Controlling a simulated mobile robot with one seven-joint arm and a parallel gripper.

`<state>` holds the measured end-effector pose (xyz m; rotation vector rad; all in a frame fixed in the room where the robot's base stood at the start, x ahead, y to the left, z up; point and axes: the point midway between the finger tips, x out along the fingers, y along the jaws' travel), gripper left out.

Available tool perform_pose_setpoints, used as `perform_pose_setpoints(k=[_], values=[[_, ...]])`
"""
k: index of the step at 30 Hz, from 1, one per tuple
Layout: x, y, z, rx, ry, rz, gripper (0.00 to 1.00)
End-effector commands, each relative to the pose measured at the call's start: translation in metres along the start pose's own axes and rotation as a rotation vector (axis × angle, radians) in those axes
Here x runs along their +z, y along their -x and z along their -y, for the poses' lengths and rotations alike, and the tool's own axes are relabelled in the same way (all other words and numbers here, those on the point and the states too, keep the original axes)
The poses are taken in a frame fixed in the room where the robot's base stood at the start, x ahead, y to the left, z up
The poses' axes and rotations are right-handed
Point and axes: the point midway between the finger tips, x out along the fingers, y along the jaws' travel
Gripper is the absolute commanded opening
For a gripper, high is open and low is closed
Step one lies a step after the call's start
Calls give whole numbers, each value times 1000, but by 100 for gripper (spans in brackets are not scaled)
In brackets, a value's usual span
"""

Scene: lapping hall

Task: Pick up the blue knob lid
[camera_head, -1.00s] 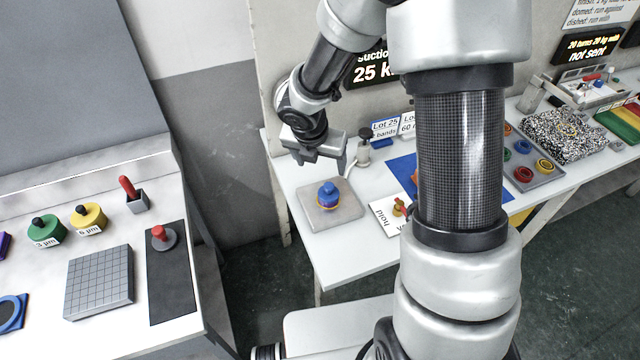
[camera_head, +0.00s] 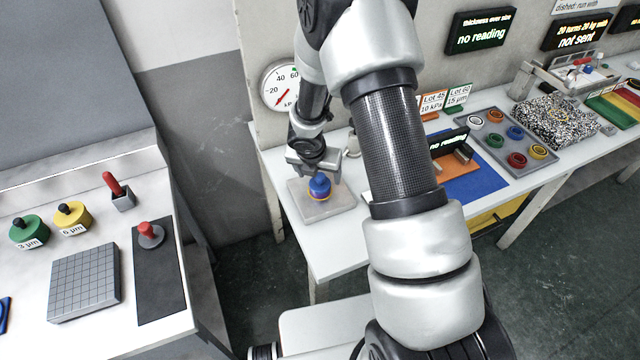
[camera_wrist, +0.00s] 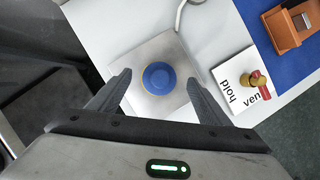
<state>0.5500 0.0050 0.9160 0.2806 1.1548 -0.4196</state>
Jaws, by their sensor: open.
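The blue knob lid (camera_head: 320,186) sits on a square grey plate (camera_head: 335,212) on the white bench, with a thin yellow-orange ring showing at its base. In the wrist view the lid (camera_wrist: 159,78) is seen from above as a round blue disc with a yellowish rim. My gripper (camera_head: 318,172) is right above the lid in the head view. In the wrist view my gripper (camera_wrist: 158,88) is open, with one finger on each side of the lid and a gap to both. The gripper hides part of the knob in the head view.
A hold/vent card with a red-and-brass valve (camera_wrist: 256,86) lies right of the plate. A grey hose (camera_wrist: 181,18) runs beside the plate. A tray of coloured rings (camera_head: 545,165) is further right. A separate bench (camera_head: 30,285) stands at left.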

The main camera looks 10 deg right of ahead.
Motion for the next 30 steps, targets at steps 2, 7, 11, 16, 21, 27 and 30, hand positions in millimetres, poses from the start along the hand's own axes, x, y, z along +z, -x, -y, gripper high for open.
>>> perform_pose_setpoints(k=[2,7,11,16,21,27,30], values=[[-2,-14,0,-2,1,-1,71],[-1,-26,0,0,1,0,71],[0,-27,0,0,0,1,71],[0,-26,0,0,0,0,58],[0,-26,0,0,0,0,29],[0,-26,0,1,0,1,18],[1,-24,0,1,-1,2,18]])
